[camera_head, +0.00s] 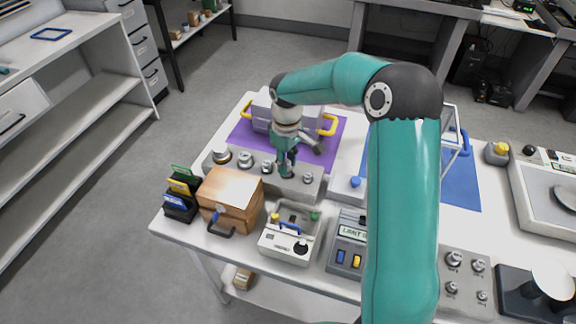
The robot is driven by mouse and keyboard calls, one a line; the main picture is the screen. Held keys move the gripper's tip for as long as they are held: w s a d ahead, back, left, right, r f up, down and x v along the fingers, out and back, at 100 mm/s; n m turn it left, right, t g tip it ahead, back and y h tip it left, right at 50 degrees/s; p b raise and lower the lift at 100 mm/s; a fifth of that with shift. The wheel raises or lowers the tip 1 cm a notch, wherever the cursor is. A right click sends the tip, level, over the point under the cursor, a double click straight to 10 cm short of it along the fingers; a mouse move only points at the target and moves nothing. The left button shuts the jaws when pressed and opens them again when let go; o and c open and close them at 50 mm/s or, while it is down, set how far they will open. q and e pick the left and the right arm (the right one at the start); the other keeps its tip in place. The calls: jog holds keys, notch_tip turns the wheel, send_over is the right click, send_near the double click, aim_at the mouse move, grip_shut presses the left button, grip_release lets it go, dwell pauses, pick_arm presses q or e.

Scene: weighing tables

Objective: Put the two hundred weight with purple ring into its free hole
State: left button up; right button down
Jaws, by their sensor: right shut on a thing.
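My right gripper (287,164) reaches down over a grey weight block (222,172) in the middle of the table. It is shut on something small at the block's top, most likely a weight. Its fingers hide most of that thing, and I cannot make out a purple ring or whether it sits in a hole. Several metal weights stand in a row in the block: a large one (221,155) at the left end, smaller ones (245,159) toward the gripper, and one (308,178) just right of it. My left gripper is not in view.
Behind the block, a grey case with yellow handles (331,125) stands on a purple mat (240,133). In front are a wooden box (229,192), a small white device (287,243) and a display unit (347,232). A second block with knobbed weights (466,263) is at lower right. My right arm hides the table's middle right.

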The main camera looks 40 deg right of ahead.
notch_tip(320, 180, down, 2)
jog(key=shift+f, duration=0.1)
jog(key=c, duration=0.9)
grip_release()
jog(key=shift+w, duration=0.1)
notch_tip(320, 180, up, 12)
jog(key=shift+r, duration=0.1)
